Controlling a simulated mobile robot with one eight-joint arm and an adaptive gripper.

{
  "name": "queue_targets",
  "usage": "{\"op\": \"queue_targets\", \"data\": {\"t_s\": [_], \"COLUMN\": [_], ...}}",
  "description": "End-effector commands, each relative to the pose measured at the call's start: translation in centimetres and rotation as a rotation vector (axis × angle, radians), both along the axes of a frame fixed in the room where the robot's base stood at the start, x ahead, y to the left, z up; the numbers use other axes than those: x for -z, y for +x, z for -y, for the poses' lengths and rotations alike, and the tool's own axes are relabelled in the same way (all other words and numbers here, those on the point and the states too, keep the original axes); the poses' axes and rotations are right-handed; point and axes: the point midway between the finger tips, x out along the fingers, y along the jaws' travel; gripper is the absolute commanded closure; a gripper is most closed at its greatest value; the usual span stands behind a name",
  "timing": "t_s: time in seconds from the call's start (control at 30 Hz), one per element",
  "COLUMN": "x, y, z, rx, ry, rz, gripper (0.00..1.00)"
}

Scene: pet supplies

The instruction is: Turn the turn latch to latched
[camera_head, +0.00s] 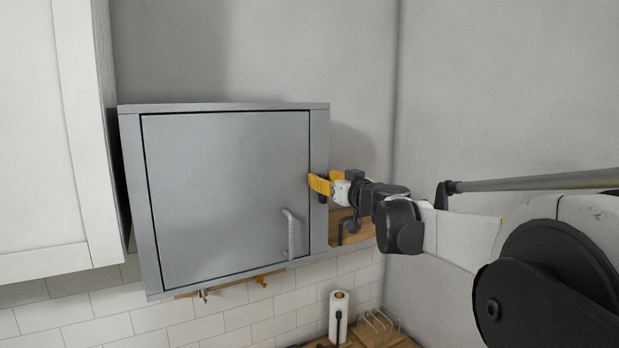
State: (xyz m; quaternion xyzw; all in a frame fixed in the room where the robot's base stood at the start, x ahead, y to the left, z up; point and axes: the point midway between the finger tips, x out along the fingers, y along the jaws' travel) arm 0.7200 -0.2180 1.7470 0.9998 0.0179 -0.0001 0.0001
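A grey wall cabinet (136,215) has a flat grey door (220,190), which looks closed in its frame. A yellow turn latch (319,184) is at the right edge of the door, roughly level and reaching across the gap between door and frame. My gripper (335,187) comes in from the right and is right at the latch, partly covering its right end. I cannot tell whether its fingers touch or grip the latch; they are too small and overlapped here.
A light vertical handle (291,234) is low on the door's right side. A wooden shelf (358,230) is beside the cabinet, below my arm. A paper towel roll (338,318) stands on the counter below. A white cupboard (45,150) is at the left.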

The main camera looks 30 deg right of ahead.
Motion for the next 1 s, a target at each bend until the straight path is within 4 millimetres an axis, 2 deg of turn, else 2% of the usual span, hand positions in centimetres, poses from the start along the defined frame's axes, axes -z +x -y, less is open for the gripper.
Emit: {"op": "queue_targets", "data": {"t_s": [0.2, 0.27, 0.33, 0.73, 1.0], "x": [0.02, 0.02, 0.02, 0.02, 0.1], "y": [0.03, 0.02, 0.02, 0.02, 0.04], "z": [-0.01, -0.01, -0.01, 0.04, 0.24], "rx": [0.0, 0.0, 0.0, 0.0, 0.0], "ry": [0.0, 0.0, 0.0, 0.035, 0.191], "rz": [0.0, 0.0, 0.0, -0.001, -0.007], "gripper": [0.62, 0.79, 1.0, 1.0, 1.0]}}
